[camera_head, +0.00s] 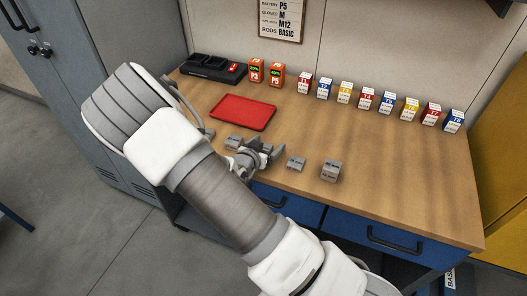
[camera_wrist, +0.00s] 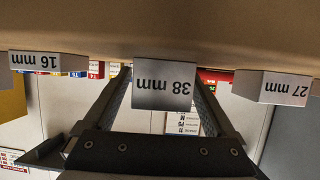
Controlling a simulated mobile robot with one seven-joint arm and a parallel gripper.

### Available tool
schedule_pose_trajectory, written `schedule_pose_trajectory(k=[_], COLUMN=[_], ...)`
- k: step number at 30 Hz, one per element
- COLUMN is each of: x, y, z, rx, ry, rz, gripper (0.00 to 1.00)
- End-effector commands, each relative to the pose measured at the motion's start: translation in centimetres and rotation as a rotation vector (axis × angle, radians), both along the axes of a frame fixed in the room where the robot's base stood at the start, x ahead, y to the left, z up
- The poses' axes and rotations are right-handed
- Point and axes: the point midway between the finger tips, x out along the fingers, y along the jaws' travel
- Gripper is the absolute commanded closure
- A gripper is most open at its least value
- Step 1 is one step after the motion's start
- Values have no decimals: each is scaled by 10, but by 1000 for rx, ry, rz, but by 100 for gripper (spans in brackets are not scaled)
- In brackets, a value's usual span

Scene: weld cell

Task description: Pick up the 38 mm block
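The 38 mm block (camera_wrist: 165,85) is a grey block with its label upside down in the middle of the wrist view. My gripper (camera_wrist: 163,78) is open, with one finger on each side of this block. The fingertips lie close to its sides; I cannot tell whether they touch it. In the head view my gripper (camera_head: 264,152) is low at the front part of the bench, and it largely hides the block there.
In the wrist view the 16 mm block (camera_wrist: 34,62) is to the left and the 27 mm block (camera_wrist: 287,88) to the right. A taller grey block (camera_head: 331,170) stands on the wooden bench (camera_head: 370,150). A red tray (camera_head: 243,112) lies behind my gripper. Coloured boxes line the back.

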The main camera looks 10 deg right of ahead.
Motion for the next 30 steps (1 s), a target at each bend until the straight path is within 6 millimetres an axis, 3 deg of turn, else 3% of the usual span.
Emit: schedule_pose_trajectory(k=[1, 12, 15, 30], x=[0, 0, 0, 0], y=[0, 0, 0, 0], z=[0, 0, 0, 11], rx=[0, 0, 0, 1], ry=[0, 0, 0, -2], rz=[0, 0, 0, -2], gripper=[20, 86, 100, 100])
